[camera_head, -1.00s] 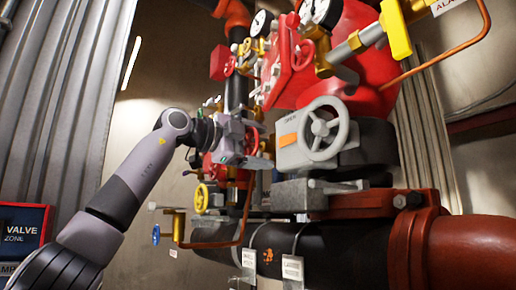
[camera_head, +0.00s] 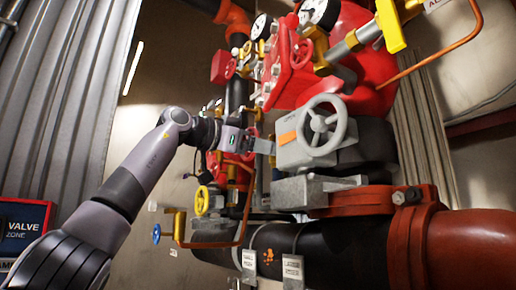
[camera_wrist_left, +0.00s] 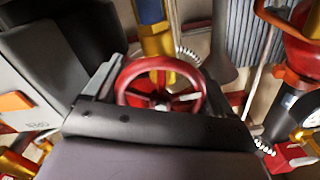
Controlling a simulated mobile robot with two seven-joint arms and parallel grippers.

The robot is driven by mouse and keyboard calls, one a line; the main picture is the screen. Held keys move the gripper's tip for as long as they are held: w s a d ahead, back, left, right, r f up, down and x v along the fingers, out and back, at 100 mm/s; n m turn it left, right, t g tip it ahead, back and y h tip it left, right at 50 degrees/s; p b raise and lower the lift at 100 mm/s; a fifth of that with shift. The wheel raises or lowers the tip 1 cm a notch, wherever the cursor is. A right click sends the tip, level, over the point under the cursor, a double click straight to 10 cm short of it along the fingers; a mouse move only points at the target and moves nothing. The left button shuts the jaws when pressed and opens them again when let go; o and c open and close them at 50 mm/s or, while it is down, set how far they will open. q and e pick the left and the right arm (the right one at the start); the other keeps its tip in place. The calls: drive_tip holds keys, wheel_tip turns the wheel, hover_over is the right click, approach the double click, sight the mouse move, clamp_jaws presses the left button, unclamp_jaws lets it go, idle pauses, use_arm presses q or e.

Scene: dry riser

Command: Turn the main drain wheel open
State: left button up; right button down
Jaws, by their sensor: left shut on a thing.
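A red spoked handwheel (camera_wrist_left: 160,64) shows in the left wrist view, squarely between the two fingers of my left gripper (camera_wrist_left: 158,82). The fingers lie at its left and right sides, and the gripper is shut on it. The lower part of the wheel is partly hidden by the gripper body. In the head view my left gripper (camera_head: 262,145) reaches in from the left, left of the grey gearbox, and the wheel it holds is hidden or too small to tell there. I cannot read a main drain label on the wheel. My right gripper is not in view.
A grey handwheel (camera_head: 322,125) on a grey gearbox stands just right of my gripper. A yellow wheel (camera_head: 202,200) and a blue handle (camera_head: 156,234) are below. Red pipework and gauges (camera_head: 261,26) crowd above. Bare wall is open on the left.

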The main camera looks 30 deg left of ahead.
use_arm(q)
drive_tip(key=shift+n, duration=1.1)
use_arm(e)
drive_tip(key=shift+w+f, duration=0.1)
use_arm(q)
drive_tip(key=shift+r, duration=0.1)
drive_tip(key=o, duration=0.9)
drive_tip(key=shift+c, duration=0.2)
drive_tip(key=b+v, duration=0.3)
drive_tip(key=v, duration=0.4)
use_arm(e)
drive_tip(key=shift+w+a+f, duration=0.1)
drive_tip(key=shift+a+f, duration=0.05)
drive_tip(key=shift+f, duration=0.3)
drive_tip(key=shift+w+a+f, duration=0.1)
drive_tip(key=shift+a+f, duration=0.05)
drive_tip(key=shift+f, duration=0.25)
use_arm(q)
drive_tip(key=shift+s, duration=0.15)
